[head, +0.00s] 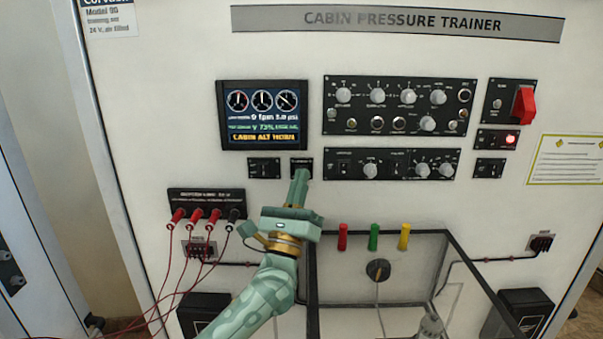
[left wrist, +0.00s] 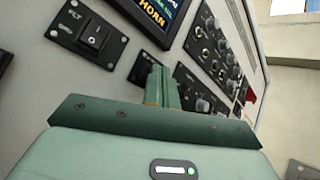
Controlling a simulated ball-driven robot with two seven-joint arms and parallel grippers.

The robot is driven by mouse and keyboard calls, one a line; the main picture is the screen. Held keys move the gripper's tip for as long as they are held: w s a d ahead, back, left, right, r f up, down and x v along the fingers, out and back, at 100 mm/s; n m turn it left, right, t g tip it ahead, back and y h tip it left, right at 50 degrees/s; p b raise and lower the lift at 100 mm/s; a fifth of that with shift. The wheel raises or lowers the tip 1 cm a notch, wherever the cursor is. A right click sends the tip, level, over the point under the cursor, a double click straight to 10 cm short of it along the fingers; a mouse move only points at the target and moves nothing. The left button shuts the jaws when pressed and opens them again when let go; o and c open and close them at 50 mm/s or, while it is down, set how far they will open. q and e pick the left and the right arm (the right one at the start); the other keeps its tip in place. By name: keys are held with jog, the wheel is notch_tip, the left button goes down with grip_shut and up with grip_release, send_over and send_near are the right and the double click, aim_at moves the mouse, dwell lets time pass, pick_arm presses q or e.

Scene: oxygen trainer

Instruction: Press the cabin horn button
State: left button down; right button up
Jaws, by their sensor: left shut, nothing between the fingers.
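A small black panel (head: 302,162) sits just below the display's right end in the head view. My left gripper (head: 299,178) is shut and empty, its fingertips at this panel's lower edge and covering part of it. In the left wrist view the closed fingers (left wrist: 162,84) point at the same small panel (left wrist: 142,68), which is partly hidden behind them. I cannot see a button cap on it, nor tell whether the fingertips touch it. My right gripper is not in view.
The lit display (head: 262,114) reads CABIN ALT HORN. A rocker switch panel (head: 264,168) is left of the small panel, also seen in the left wrist view (left wrist: 93,38). A knob panel (head: 391,164) is close on the right. Red leads (head: 170,250) hang at lower left.

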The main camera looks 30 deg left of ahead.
pick_arm(q)
jog(key=shift+w+a, duration=0.1)
dwell(0.7)
jog(key=shift+s+d, duration=0.4)
jog(key=shift+s, duration=0.25)
jog(key=s+d, duration=0.1)
jog(key=s, duration=0.1)
jog(key=s+d+p, duration=0.1)
jog(key=s, duration=0.1)
jog(key=shift+s+d, duration=0.1)
jog(key=shift+d, duration=0.25)
jog(key=shift+f, duration=0.1)
dwell(0.6)
